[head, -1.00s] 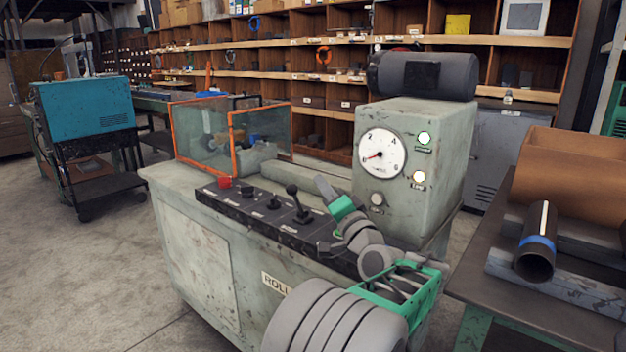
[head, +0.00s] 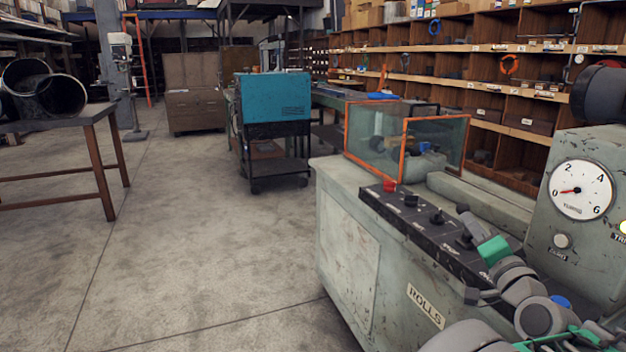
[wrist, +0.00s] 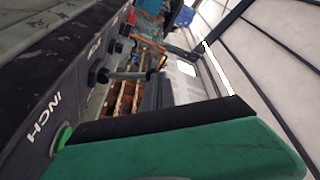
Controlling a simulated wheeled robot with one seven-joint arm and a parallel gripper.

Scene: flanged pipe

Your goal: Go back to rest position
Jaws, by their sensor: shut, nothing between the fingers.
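My gripper (head: 466,217) is in the lower right of the head view, grey with a green part, and looks shut and empty. It overlaps the right end of the black control panel (head: 400,212) on the roll machine (head: 345,235). I cannot tell from this view whether it touches the panel. In the wrist view a green and black gripper finger (wrist: 180,145) fills the bottom. Beside it are a green button (wrist: 61,138) marked INCH and a black lever (wrist: 130,75). My arm runs down to the lower right corner.
The machine's gauge (head: 581,190) reads near 0. A glazed orange-framed guard (head: 404,150) stands on its far end. A blue cabinet on a cart (head: 274,97) stands behind. A table (head: 85,122) with large pipes (head: 60,95) is at left. Open concrete floor (head: 200,250) lies between.

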